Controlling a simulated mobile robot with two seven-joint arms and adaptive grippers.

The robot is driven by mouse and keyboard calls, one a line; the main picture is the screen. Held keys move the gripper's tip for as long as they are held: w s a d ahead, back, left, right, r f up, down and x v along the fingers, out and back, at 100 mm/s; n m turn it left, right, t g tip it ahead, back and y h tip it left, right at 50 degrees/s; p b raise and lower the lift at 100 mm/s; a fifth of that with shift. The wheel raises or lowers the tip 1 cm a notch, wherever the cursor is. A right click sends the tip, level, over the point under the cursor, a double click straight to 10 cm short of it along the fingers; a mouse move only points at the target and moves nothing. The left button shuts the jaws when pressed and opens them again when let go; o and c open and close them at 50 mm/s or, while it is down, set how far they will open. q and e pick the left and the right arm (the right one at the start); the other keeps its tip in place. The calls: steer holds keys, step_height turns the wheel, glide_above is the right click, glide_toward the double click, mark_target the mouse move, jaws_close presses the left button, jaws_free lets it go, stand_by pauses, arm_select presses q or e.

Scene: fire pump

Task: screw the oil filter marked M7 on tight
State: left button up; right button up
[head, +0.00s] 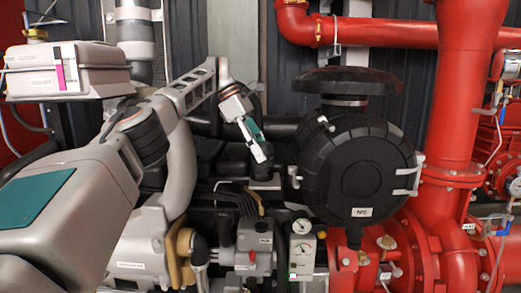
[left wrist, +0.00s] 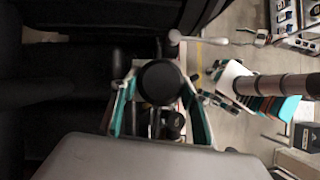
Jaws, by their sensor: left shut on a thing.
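My left gripper (head: 255,142) is in the middle of the head view, with its fingers pointing down between the engine and the big black round housing. In the left wrist view its teal fingers (left wrist: 160,108) stand on both sides of a round black can end (left wrist: 160,82), and the gripper is shut on it. This looks like the oil filter. No M7 mark is readable on it, and its seat and thread are hidden. In the head view the gripper covers most of that spot. My right gripper is in neither view.
The black housing (head: 358,170), marked N6 or similar, stands close to the gripper's right. A grey block (head: 254,240) and a gauge panel (head: 302,250) are below. Red pipes (head: 460,90) fill the right. A grey box (head: 65,70) is at upper left.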

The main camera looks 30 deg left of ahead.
arm_select(q)
steer(key=shift+r+m, duration=0.15)
steer(key=shift+m, duration=0.15)
steer(key=o, duration=1.7)
steer(key=shift+o, duration=0.3)
steer(key=shift+d, duration=0.1)
steer(key=shift+c, duration=0.5)
